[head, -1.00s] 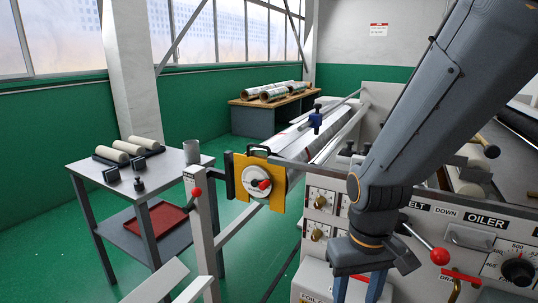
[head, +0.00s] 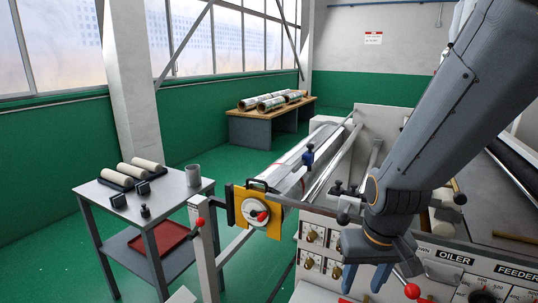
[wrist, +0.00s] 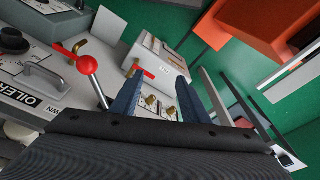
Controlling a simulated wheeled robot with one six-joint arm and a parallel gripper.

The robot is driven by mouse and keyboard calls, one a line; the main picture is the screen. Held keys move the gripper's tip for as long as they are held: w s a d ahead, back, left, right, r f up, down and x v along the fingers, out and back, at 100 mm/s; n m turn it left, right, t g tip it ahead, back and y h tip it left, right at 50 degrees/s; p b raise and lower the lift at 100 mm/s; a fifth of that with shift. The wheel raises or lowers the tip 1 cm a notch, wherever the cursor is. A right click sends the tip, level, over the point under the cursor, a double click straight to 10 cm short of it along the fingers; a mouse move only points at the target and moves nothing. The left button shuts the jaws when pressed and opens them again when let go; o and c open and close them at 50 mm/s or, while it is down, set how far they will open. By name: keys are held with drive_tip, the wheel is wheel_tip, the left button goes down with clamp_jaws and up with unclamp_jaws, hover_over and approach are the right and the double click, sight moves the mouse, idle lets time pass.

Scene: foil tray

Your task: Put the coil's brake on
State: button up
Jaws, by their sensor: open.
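The coil (head: 288,178) lies on the machine's stand in the head view, behind a yellow plate (head: 274,222) with a white round hub and a red knob (head: 262,217). A lever with a red ball (head: 200,222) stands on a pale post (head: 203,255) left of the plate. I cannot tell for sure which of these is the brake. My gripper (head: 364,277) is open and empty, pointing down before the control panel, right of the yellow plate and apart from it. Its blue fingers also show in the wrist view (wrist: 170,98).
Another red-ball lever (head: 412,291) is close right of my gripper; it also shows in the wrist view (wrist: 87,65). The control panel (head: 312,260) has several knobs. A side table (head: 180,192) with rollers and a cup stands left. Green floor is open between table and desk (head: 252,128).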

drive_tip(key=shift+w+a, duration=0.2)
drive_tip(key=shift+w, duration=0.05)
drive_tip(key=c, duration=0.3)
drive_tip(key=w+a+m, duration=0.1)
drive_tip(key=w+a+f+m+b, duration=0.1)
drive_tip(key=a, duration=0.1)
drive_tip(key=w+a+f+m+y+b, duration=0.1)
drive_tip(key=a, duration=0.1)
drive_tip(key=shift+w+a+m, duration=0.15)
drive_tip(key=shift+w+m, duration=0.15)
drive_tip(key=shift+w, duration=0.05)
clamp_jaws()
drive_tip(key=w+a+f+m+t+y+b, duration=0.1)
drive_tip(key=w+a+f+m+y+b, duration=0.1)
drive_tip(key=w+a+m, duration=0.5)
drive_tip(key=w+a+f+m+t+y+b, duration=0.1)
drive_tip(key=w+a+f+m+y+b, duration=0.1)
drive_tip(key=w+a+m, duration=0.5)
drive_tip(key=w+a+f+m+y+b, duration=0.2)
drive_tip(key=w+a+f+m, duration=0.4)
drive_tip(key=w+a, duration=1)
drive_tip(key=shift+w+a+m+t+y, duration=0.15)
drive_tip(key=shift+a+m+t+y, duration=0.5)
drive_tip(key=shift+a, duration=2.1)
